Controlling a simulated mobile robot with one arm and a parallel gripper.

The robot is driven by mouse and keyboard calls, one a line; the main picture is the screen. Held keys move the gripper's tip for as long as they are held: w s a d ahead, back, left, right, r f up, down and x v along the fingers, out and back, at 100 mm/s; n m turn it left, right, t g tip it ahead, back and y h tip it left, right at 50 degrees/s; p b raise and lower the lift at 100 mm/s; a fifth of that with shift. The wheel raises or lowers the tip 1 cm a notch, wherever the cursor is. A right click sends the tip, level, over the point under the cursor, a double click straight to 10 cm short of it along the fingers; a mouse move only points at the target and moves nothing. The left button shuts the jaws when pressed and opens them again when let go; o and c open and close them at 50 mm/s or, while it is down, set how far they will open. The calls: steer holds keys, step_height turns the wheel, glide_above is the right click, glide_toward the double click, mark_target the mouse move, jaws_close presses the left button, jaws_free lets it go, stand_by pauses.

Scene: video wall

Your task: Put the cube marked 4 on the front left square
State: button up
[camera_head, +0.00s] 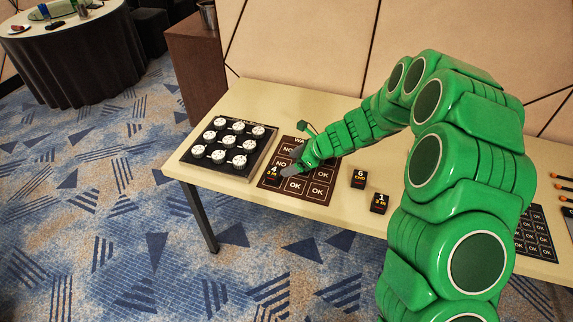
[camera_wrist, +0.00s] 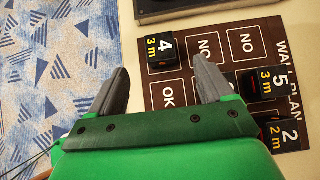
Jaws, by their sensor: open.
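The cube marked 4 (camera_head: 273,173), black with "3 m" in orange, sits on the front left square of the brown plan mat (camera_head: 301,198). In the wrist view the cube (camera_wrist: 163,52) stands upright in the mat's corner, beside a square marked NO and one marked OK. My gripper (camera_head: 289,172) is just right of the cube in the head view. In the wrist view my gripper (camera_wrist: 161,70) is open, its fingers apart and nothing held between them. The cube shows beyond the fingertips, apparently clear of both.
Cubes 5 (camera_wrist: 265,83) and 2 (camera_wrist: 281,132) stand on the mat's back squares. Cubes 6 (camera_head: 359,179) and 1 (camera_head: 380,203) stand on the table right of the mat. A board with white knobs (camera_head: 228,146) lies left of it. The table's front edge is close.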

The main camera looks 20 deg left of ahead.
steer(key=shift+d+r, duration=0.15)
steer(key=shift+r, duration=0.05)
steer(key=s+d+r+n+g+h, duration=0.1)
steer(key=s+d+r+n, duration=0.45)
steer(key=s+r, duration=0.3)
steer(key=s+d+r+n+g+h, duration=0.1)
steer(key=s+d+r+n, duration=0.5)
steer(key=r, duration=0.3)
steer(key=s+d+r+n+h, duration=0.2)
steer(key=s+d+n+h, duration=0.1)
steer(key=s+d, duration=0.9)
steer(key=s+d+r+n+h, duration=0.3)
steer(key=s+d+h, duration=0.1)
steer(key=s+d, duration=0.8)
steer(key=shift+s+r, duration=0.35)
steer(key=shift+s, duration=0.15)
